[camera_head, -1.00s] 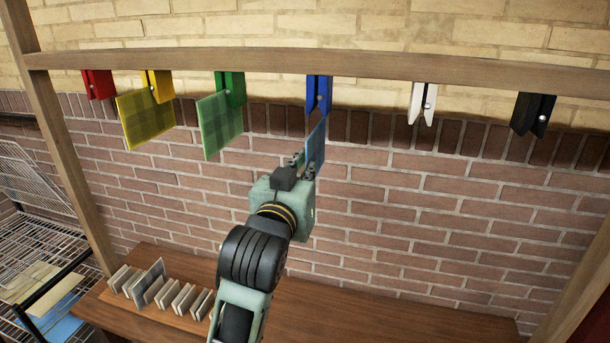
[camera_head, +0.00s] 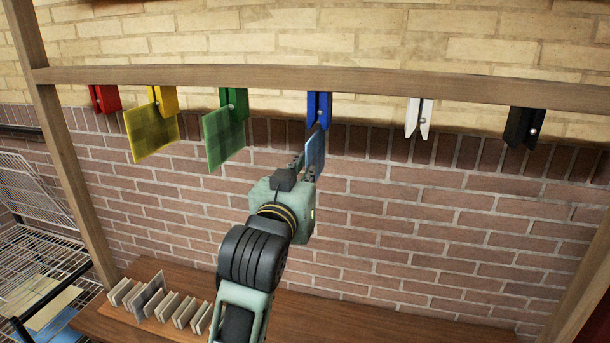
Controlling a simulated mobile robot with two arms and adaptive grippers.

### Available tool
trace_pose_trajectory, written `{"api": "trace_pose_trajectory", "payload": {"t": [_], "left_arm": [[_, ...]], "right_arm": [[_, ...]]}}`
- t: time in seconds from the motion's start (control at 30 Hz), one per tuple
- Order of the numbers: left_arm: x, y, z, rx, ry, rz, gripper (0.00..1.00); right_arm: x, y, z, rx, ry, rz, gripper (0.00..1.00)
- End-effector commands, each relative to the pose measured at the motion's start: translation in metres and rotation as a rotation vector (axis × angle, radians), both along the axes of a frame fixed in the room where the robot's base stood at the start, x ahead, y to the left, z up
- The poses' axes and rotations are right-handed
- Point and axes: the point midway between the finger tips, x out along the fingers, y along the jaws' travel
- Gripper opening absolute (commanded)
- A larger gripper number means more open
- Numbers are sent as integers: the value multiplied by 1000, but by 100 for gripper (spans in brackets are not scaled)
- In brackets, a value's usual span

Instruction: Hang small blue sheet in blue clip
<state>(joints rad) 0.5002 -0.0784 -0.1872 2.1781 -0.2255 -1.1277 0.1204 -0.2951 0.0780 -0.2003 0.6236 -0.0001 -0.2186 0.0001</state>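The blue clip (camera_head: 319,107) hangs from the wooden bar near the middle of the view. The small blue sheet (camera_head: 316,153) is upright right below it, seen at a slant. Its top corner overlaps the clip's lower jaws in the picture; I cannot tell whether it is between them. My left gripper (camera_head: 305,168) is below the clip, shut on the lower left part of the sheet. Its fingers are partly hidden by its own body. My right gripper is not in view.
The wooden bar (camera_head: 390,82) also carries a red clip (camera_head: 104,98), yellow and green clips with sheets, a white clip (camera_head: 418,117) and a black clip (camera_head: 525,126). Below are a wooden bench (camera_head: 350,318) with several grey tiles (camera_head: 160,302) and a wire rack (camera_head: 40,255). Room right of the blue clip is free.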

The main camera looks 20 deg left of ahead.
Motion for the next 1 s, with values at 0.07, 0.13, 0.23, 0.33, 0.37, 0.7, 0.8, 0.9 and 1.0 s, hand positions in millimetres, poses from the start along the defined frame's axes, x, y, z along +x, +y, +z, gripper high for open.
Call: {"api": "trace_pose_trajectory", "payload": {"t": [0.07, 0.13, 0.23, 0.33, 0.37, 0.7, 0.8, 0.9, 1.0], "left_arm": [[0, 0, 0, 0, 0, 0, 0], [0, 0, 0, 0, 0, 0, 0], [0, 0, 0, 0, 0, 0, 0], [0, 0, 0, 0, 0, 0, 0], [0, 0, 0, 0, 0, 0, 0], [0, 0, 6, 0, -2, 0, 0], [0, 0, 8, 0, -2, 1, 0], [0, 0, 11, 0, -1, 1, 0], [0, 0, 14, -1, -1, 1, 0]], "right_arm": [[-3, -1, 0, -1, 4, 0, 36], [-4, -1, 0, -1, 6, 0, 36], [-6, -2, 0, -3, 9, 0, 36], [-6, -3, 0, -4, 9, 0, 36], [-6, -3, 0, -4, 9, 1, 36], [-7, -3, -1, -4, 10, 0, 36], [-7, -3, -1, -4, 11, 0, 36], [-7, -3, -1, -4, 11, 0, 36], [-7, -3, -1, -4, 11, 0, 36]]}}
